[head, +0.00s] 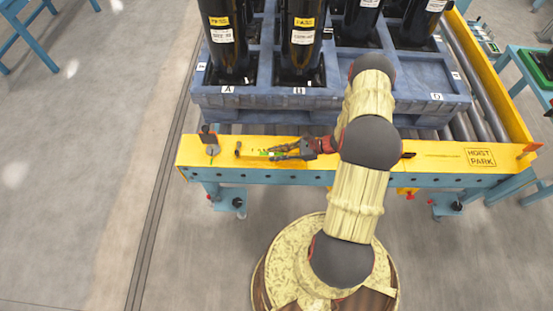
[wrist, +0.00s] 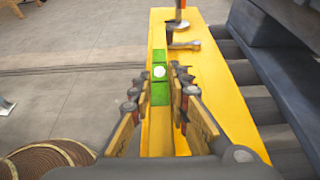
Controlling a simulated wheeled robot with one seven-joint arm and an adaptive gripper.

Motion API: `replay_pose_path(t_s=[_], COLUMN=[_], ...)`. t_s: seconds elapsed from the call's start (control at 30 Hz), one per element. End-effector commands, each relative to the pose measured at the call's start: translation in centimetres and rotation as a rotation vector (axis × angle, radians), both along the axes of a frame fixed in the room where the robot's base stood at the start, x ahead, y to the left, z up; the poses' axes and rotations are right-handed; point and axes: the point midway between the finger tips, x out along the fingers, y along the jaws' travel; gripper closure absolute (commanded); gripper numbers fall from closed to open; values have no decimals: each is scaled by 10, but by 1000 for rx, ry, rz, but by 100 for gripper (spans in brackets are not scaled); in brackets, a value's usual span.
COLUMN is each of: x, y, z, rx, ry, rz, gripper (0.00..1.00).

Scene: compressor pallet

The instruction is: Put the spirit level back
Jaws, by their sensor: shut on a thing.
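The spirit level (wrist: 158,97) is a narrow yellow bar with green sections and a pale round spot. In the wrist view it runs lengthwise between the fingers of my gripper (wrist: 160,78), which is shut on it. In the head view its green part (head: 264,153) shows just left of my gripper (head: 277,151), low over the yellow beam (head: 370,176). The fingers hide part of the level in the head view. I cannot tell whether the level touches the beam.
Behind the beam is a blue pallet (head: 350,98) bearing several black cylinders. Rollers (head: 478,83) run at the right.

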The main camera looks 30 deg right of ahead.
Motion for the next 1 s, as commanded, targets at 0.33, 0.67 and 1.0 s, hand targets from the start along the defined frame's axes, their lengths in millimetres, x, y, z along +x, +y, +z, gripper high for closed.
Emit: replay_pose_path(t_s=[0.33,0.67,1.0], x=[0,-1,-1], y=[-1,0,0], z=[-29,-32,-32], rx=[0,1,0], ry=[0,1,0], rz=[-1,0,0], gripper=[100,78,64])
